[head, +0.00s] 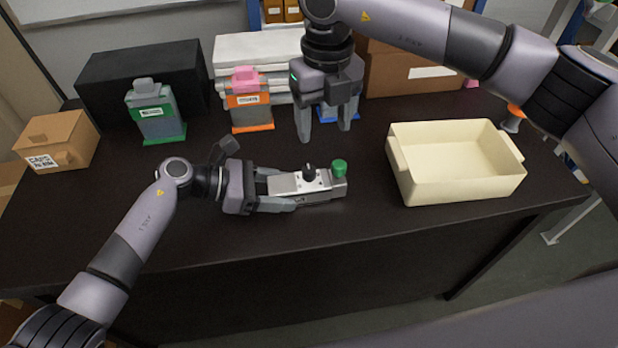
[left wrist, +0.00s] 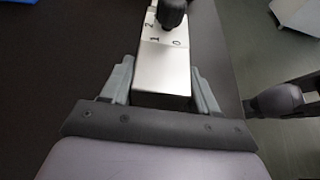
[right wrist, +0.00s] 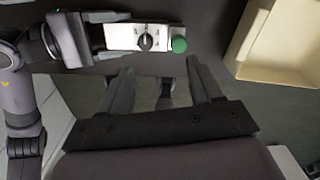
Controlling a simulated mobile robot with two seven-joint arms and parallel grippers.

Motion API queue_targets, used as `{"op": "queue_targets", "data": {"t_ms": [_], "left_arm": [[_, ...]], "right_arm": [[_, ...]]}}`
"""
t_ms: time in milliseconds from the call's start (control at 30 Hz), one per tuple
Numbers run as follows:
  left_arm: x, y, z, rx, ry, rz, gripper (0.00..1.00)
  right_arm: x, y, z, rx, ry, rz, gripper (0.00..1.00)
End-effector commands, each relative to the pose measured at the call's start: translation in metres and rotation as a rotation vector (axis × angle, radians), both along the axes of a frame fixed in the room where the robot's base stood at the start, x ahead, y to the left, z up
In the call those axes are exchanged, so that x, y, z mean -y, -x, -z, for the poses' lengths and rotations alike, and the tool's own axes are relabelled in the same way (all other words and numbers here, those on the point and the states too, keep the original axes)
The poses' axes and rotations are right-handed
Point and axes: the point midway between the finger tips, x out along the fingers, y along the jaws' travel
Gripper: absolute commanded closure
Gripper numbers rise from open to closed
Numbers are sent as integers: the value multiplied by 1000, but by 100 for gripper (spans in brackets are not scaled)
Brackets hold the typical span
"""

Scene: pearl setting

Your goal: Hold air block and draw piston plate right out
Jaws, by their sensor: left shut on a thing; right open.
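The silver air block (head: 283,184) lies on the dark table, with a black knob (head: 309,171) on top. A grey end section (head: 328,187) at its right carries a green knob (head: 338,168); I cannot tell if this is the piston plate. My left gripper (head: 280,192) is shut on the block, a finger along each side. The left wrist view shows the block (left wrist: 163,72) between the fingers, with numbers near the black knob (left wrist: 171,12). My right gripper (head: 325,134) is open and empty, behind and above the block. In the right wrist view the green knob (right wrist: 179,45) lies beyond its fingertips (right wrist: 160,66).
A cream bin (head: 455,195) stands right of the block, with clear table between. Behind stand a green-based unit (head: 159,127), an orange-based unit with a pink top (head: 249,115) and a blue-based unit partly hidden by my right gripper. A cardboard box (head: 57,140) sits far left.

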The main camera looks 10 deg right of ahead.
Motion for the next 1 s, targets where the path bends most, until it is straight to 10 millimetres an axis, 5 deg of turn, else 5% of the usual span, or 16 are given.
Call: {"op": "queue_targets", "data": {"t_ms": [700, 1000], "left_arm": [[0, 0, 0, 0, 1, 0, 79], [0, 0, 0, 0, 1, 0, 79]], "right_arm": [[28, 1, 15, -2, 2, -1115, 36], [32, 2, 19, -4, 2, -1334, 36]]}}
